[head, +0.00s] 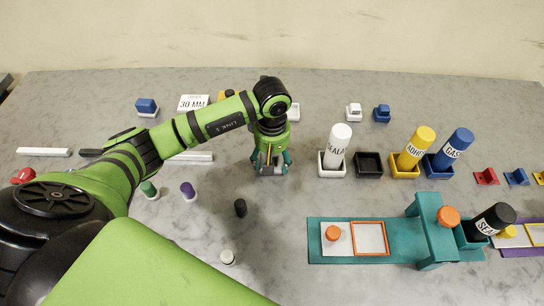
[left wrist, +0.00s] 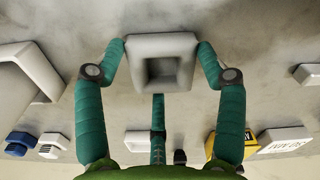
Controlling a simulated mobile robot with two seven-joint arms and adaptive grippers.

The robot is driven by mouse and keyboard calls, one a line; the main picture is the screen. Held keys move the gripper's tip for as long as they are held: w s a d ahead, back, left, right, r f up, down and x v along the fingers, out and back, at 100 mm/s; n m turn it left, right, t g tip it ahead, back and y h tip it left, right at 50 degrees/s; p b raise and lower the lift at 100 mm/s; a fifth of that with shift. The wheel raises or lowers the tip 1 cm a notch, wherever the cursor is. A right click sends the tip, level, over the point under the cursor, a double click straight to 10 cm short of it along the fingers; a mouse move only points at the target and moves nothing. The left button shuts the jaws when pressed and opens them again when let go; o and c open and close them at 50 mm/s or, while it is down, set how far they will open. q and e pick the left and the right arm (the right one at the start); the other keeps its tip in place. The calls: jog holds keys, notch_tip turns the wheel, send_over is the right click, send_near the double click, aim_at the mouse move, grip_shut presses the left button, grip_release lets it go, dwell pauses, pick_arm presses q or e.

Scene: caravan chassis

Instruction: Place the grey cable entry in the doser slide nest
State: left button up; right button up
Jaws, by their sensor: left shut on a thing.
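My left gripper (head: 270,158) is shut on the grey cable entry (left wrist: 160,62), a square grey block with a square recess. In the left wrist view the teal fingers grip it from both sides. In the head view it shows only partly, below the fingers, near the middle of the table; I cannot tell whether it touches the table. The teal doser (head: 430,230) lies to the front right, apart from the gripper. On its flat base are a white plate with an orange knob (head: 332,233) and a white square framed in orange (head: 370,238), which looks empty.
A white bottle (head: 337,142), an empty black holder (head: 368,165), a yellow bottle (head: 416,148) and a blue bottle (head: 455,148) stand right of the gripper. A black bottle (head: 490,222) leans at the doser. Small caps, including a black one (head: 240,208), stand in front. Grey table between gripper and doser is clear.

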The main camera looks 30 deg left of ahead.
pick_arm(q)
jog(key=shift+f, duration=0.2)
jog(key=o, duration=1.4)
jog(key=shift+c, duration=0.2)
jog(key=shift+r, duration=0.1)
